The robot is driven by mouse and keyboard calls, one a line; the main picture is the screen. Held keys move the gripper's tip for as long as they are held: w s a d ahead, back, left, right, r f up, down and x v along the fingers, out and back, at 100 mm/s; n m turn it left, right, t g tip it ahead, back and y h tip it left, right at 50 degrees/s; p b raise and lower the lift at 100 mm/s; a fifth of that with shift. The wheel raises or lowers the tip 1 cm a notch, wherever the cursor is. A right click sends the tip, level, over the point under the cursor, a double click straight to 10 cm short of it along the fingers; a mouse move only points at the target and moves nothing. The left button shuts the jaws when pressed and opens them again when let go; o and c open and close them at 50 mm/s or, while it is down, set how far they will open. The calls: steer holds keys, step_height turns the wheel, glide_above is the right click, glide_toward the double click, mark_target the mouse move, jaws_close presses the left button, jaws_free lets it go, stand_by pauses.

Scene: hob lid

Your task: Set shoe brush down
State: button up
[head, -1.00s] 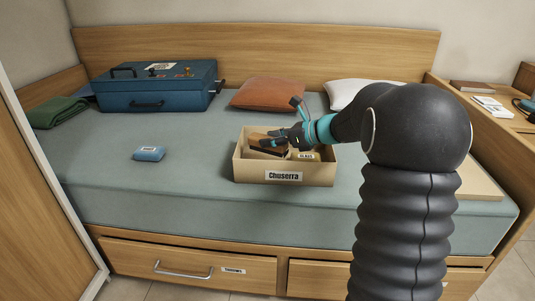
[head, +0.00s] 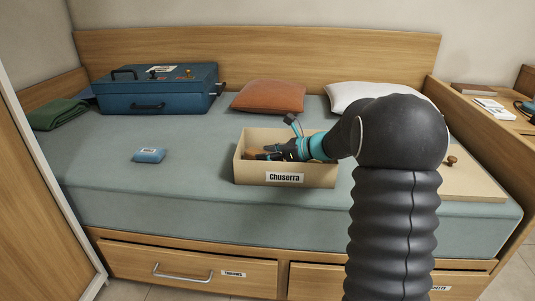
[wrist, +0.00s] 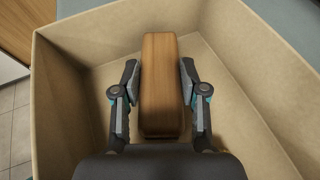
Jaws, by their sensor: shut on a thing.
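The shoe brush (wrist: 161,85) has a brown wooden back and is between the two fingers of my gripper (wrist: 161,85) in the wrist view. My gripper is shut on it from both sides. In the head view my gripper (head: 263,153) dips into the box and only a little of the brown brush shows. Whether the brush's underside touches the box floor cannot be told.
The box stands on a green-grey bed (head: 200,190). A blue packet (head: 149,155) lies to its left, a blue case (head: 157,88) behind left. An orange cushion (head: 268,96) and a white pillow (head: 375,92) lie behind. A pale wooden board (head: 472,178) is at right.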

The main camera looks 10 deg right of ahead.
steer(key=o, duration=1.2)
steer(key=shift+s+d+r, duration=0.1)
steer(key=shift+r, duration=0.15)
steer(key=shift+p+v, duration=0.65)
steer(key=shift+v, duration=2.95)
